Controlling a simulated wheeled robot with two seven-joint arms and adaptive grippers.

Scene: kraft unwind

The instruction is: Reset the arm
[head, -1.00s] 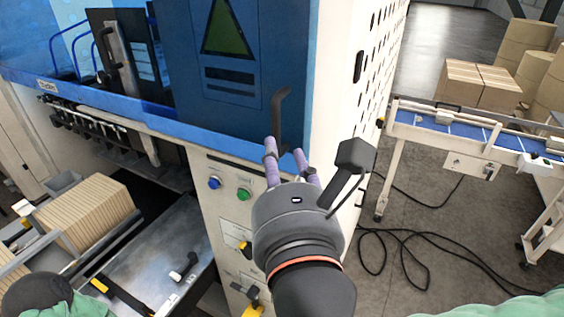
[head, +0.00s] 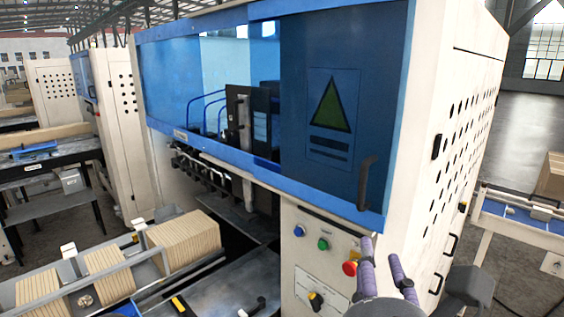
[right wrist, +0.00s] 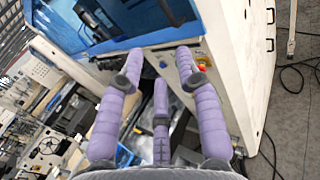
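My right gripper (head: 382,248) is at the bottom of the head view, its purple fingers pointing up in front of the cream machine's control panel. The right wrist view shows its three fingers (right wrist: 159,66) spread apart, with nothing between them. The gripper is below and apart from the dark handle (head: 367,184) on the machine's blue door (head: 335,60). Most of its palm is cut off by the lower edge of the head view. My left gripper is in neither current view.
The control panel has a blue button (head: 299,231), a green button (head: 323,244) and a red knob (head: 350,268) close to my right fingers. Stacked brown boards (head: 185,240) lie at left. A blue conveyor (head: 510,213) stands at right, with floor between.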

